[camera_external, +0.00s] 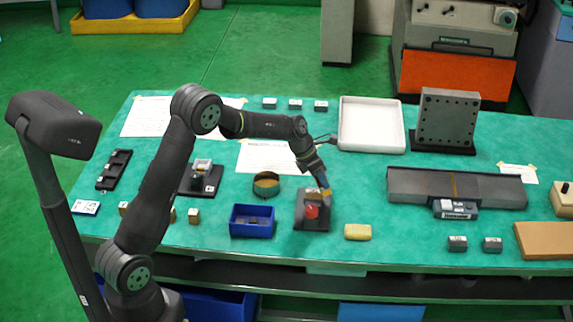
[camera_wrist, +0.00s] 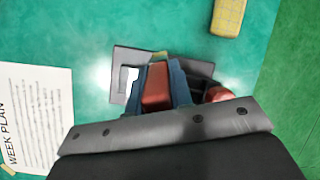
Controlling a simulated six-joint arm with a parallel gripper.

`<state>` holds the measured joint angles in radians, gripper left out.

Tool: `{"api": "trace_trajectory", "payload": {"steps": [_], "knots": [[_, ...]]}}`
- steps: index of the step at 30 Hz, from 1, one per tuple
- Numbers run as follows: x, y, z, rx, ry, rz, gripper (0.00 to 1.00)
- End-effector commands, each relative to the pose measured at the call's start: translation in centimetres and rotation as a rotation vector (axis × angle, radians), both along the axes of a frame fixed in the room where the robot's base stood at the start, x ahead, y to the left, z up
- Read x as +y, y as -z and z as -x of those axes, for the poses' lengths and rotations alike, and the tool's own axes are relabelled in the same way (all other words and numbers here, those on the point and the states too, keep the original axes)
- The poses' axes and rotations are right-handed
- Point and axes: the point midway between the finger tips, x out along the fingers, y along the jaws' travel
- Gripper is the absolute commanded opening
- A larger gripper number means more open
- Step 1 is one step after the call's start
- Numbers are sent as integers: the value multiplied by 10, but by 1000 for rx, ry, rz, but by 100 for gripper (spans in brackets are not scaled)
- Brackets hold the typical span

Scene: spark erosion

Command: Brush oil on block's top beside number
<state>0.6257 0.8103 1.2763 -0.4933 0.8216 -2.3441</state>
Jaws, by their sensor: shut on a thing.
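My gripper (camera_external: 322,180) is low over a dark fixture plate (camera_external: 302,225) near the front middle of the table. In the wrist view its two blue-grey fingers (camera_wrist: 158,72) are shut on a red-brown handle (camera_wrist: 156,88), seemingly the brush. A small yellowish tip (camera_wrist: 159,55) shows beyond the fingers; whether it touches anything is unclear. The same plate (camera_wrist: 124,60) lies below, with a white patch (camera_wrist: 130,76) left of the fingers and a red round part (camera_wrist: 219,94) to their right. The block's top and its number are mostly hidden or too small to read.
A yellow sponge (camera_external: 357,232) lies right of the plate. A blue bin (camera_external: 236,222) and a round open dish (camera_external: 266,180) stand left. Another fixture (camera_external: 190,190) is farther left. A white tray (camera_external: 345,140) and an upright drilled plate (camera_external: 440,120) stand behind.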

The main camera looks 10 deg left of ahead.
Motion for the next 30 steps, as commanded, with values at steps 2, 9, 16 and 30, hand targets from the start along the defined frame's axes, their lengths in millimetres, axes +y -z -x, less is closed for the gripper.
{"api": "trace_trajectory", "payload": {"steps": [2,9,16,30], "knots": [[-8,0,1,0,3,-1,0],[-22,4,0,-3,-1,2,0],[0,7,0,-1,-3,1,0],[43,2,0,1,-1,-1,0]]}}
